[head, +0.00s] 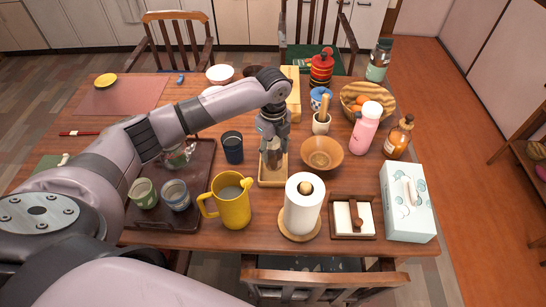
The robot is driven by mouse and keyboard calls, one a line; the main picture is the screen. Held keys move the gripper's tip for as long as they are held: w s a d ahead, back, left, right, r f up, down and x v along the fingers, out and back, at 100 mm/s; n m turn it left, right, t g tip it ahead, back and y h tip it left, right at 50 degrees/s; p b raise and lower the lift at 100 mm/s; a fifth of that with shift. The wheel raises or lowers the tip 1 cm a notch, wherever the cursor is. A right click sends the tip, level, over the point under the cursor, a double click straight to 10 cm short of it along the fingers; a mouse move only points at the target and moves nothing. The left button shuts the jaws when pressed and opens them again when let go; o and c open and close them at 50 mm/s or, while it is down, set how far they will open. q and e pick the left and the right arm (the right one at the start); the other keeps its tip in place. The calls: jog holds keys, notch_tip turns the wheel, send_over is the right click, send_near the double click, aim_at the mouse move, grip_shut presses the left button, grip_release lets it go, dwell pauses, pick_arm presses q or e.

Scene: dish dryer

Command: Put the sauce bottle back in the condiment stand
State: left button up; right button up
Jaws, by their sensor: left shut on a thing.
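My left gripper (273,138) reaches down from above near the middle of the table and is shut on the small sauce bottle (273,157), which looks dark and glassy. The bottle is upright, within the outline of the light wooden condiment stand (272,183). My fingers hide much of the bottle, and I cannot tell whether its base touches the stand's floor. My right gripper is not in view.
A dark cup (232,147) stands left of the stand and a wooden bowl (322,152) right of it. A yellow mug (231,205) and a paper towel roll (304,207) stand in front. A cup with a wooden tool (321,124) is behind right.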

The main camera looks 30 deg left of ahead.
aim_at(273, 158)
pick_arm(q)
jog(key=shift+f, duration=2.1)
jog(key=o, duration=1.4)
jog(key=shift+f, duration=0.1)
jog(key=shift+o, duration=0.2)
notch_tip(273, 158, up, 12)
jog(key=shift+r, duration=0.15)
